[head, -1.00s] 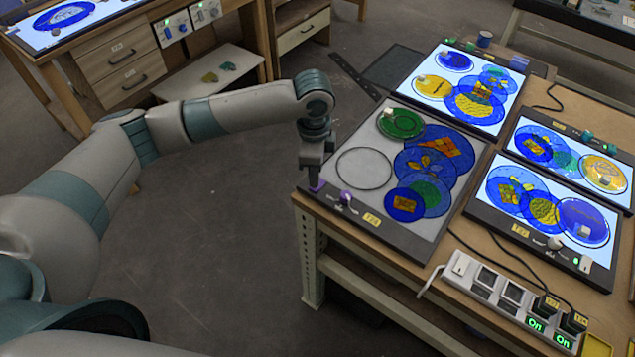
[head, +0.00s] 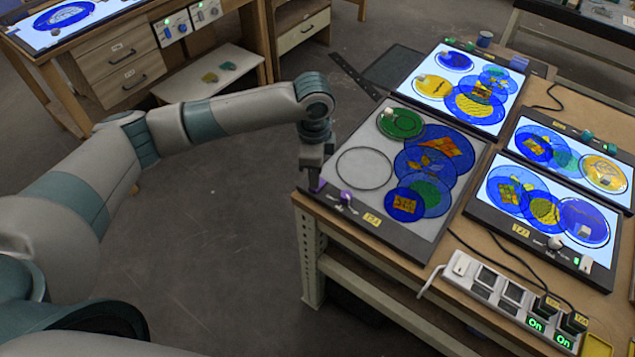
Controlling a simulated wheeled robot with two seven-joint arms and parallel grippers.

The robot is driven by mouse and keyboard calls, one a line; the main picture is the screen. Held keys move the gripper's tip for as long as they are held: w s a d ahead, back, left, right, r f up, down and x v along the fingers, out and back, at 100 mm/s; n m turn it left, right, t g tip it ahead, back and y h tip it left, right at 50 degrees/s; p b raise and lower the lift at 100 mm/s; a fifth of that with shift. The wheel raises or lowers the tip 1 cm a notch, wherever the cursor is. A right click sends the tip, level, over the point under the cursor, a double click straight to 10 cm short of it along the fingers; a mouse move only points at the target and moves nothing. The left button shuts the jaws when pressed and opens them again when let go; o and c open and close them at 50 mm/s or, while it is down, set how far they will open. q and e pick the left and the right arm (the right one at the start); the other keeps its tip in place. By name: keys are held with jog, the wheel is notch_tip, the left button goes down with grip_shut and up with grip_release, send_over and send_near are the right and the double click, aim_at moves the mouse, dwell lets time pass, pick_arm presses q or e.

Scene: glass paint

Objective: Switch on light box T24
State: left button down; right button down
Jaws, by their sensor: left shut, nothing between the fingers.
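An unlit light box (head: 359,132) with a grey panel and dark frame lies at the table's front left corner. Its yellow tag (head: 372,220) is too small to read surely, so I cannot tell whether it says T24. A purple knob (head: 345,197) sits on its front edge. A small purple piece (head: 320,184) shows at its front left corner. My left gripper (head: 314,188) points down at that corner, shut and empty, right beside the purple piece and partly hiding it. I cannot tell whether they touch. My right gripper is not in view.
Three lit light boxes stand behind and to the right: one at the back (head: 420,66), two at the right (head: 565,128) (head: 484,192). Painted discs lie on all the panels. A power strip (head: 462,270) with green "On" lights and plugs lies in front. Open floor is left of the table.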

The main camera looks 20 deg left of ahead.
pick_arm(q)
jog(key=shift+s+f, duration=0.1)
jog(key=shift+f, duration=0.4)
dwell(0.3)
notch_tip(320, 180, up, 7)
jog(key=p, duration=0.8)
dwell(0.4)
dwell(0.6)
